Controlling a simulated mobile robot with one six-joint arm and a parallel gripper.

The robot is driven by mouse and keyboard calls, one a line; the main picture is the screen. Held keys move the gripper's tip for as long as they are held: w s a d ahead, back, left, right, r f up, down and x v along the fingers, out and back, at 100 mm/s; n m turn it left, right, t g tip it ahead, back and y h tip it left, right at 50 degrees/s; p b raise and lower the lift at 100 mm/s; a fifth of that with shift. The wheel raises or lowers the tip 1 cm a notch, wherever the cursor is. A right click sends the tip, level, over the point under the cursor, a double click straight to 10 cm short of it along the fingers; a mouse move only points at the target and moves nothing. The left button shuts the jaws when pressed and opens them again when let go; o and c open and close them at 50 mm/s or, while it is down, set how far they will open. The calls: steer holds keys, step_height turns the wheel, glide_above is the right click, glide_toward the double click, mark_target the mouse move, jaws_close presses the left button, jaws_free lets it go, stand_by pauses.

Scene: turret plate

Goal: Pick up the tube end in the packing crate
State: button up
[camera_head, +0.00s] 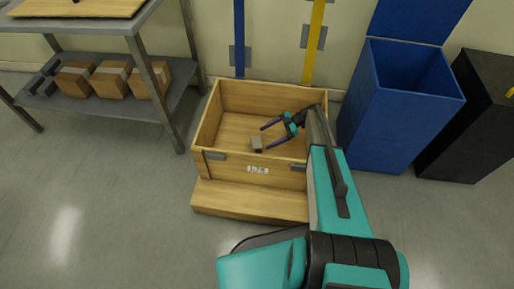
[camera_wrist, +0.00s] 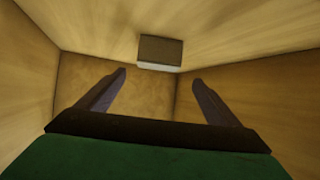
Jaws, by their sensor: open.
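The tube end (camera_head: 256,144) is a small grey-brown block inside the wooden packing crate (camera_head: 228,171), close to the crate's front wall. In the wrist view the tube end (camera_wrist: 160,50) shows a dark face with a pale lower edge, beyond the fingertips and roughly centred between them. My gripper (camera_head: 266,137) is inside the crate's outline, open, with its fingers pointing left towards the tube end. In the wrist view my gripper (camera_wrist: 159,76) has nothing between its fingers. I cannot tell whether a fingertip touches the tube end.
Crate walls (camera_wrist: 30,75) surround the fingers. A wooden step (camera_head: 245,200) lies in front of the crate. A blue bin (camera_head: 385,125) and a black bin (camera_head: 480,120) stand right. A shelf with cardboard boxes (camera_head: 110,82) is left. Floor at left is clear.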

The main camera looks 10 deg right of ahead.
mark_target(257, 142)
steer(key=shift+w+d+f, duration=0.15)
steer(key=shift+w+f, duration=0.05)
steer(key=shift+f, duration=0.15)
steer(key=shift+a+f, duration=0.25)
steer(key=shift+a, duration=0.3)
steer(key=shift+b+x, duration=0.6)
steer(key=shift+x, duration=2.55)
steer(key=shift+r, duration=0.1)
steer(key=c, duration=1.5)
